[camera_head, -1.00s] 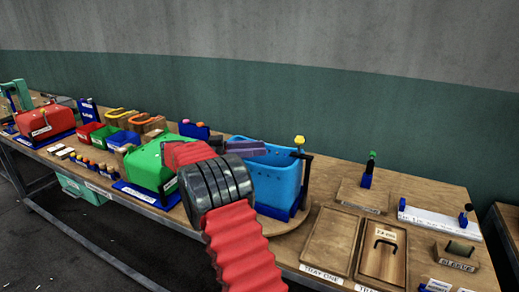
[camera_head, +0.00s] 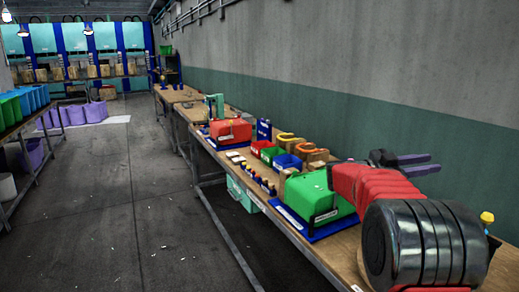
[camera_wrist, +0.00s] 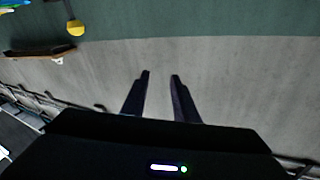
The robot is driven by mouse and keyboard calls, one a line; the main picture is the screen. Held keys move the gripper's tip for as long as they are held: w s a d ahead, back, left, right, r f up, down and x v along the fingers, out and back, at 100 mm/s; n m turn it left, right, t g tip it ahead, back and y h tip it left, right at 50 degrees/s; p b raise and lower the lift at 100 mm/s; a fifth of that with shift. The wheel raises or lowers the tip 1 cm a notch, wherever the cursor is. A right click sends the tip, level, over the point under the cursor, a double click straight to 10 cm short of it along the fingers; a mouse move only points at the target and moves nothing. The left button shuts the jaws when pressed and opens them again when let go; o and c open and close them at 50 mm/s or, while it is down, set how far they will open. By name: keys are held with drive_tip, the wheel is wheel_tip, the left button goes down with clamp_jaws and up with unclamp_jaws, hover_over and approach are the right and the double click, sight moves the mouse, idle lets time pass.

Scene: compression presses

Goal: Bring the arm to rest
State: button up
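My arm shows in the head view with a red bellows sleeve and a black ribbed joint at the lower right. My gripper (camera_head: 413,164) is at its far end, in front of the green wall band and above the workbench (camera_head: 335,249). Its two dark purple fingers stand apart and point right. In the wrist view the gripper (camera_wrist: 160,78) shows two dark fingers with a gap between them and nothing held. The wall fills most of the wrist view behind them.
The bench holds a green press (camera_head: 318,198), a red press (camera_head: 230,130) and small red, green and blue bins. A yellow knob (camera_head: 487,217) stands beside my arm. Open grey floor (camera_head: 110,215) lies left of the bench. Shelves with green and blue bins (camera_head: 20,105) stand at the far left.

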drive_tip(key=w+a+r+n+t+y, duration=0.4)
drive_tip(key=a+r+n+t+y, duration=0.45)
drive_tip(key=a+t, duration=0.45)
drive_tip(key=s+a+f+n+t+y, duration=0.1)
drive_tip(key=s+a+n+y, duration=0.25)
drive_tip(key=a, duration=0.35)
drive_tip(key=s+a+f+n+t+y, duration=0.1)
drive_tip(key=s+a+f+n+y, duration=0.1)
drive_tip(key=s+a+n+y, duration=0.25)
drive_tip(key=s+a+f+n+g+y, duration=0.2)
drive_tip(key=s+a+f+g, duration=0.15)
drive_tip(key=s+f, duration=0.3)
drive_tip(key=s+a+f+n+g+y, duration=0.1)
drive_tip(key=s+a+f+g+y, duration=0.1)
drive_tip(key=s+a+f, duration=0.5)
drive_tip(key=s+d+f+g, duration=0.2)
drive_tip(key=s+f, duration=0.3)
drive_tip(key=s, duration=0.4)
drive_tip(key=s+d+f+g+h, duration=0.1)
drive_tip(key=s+d+f+g, duration=0.1)
drive_tip(key=s+f, duration=0.3)
drive_tip(key=s+g, duration=0.1)
drive_tip(key=s, duration=0.3)
drive_tip(key=shift+s, duration=0.15)
drive_tip(key=shift+n+h, duration=0.25)
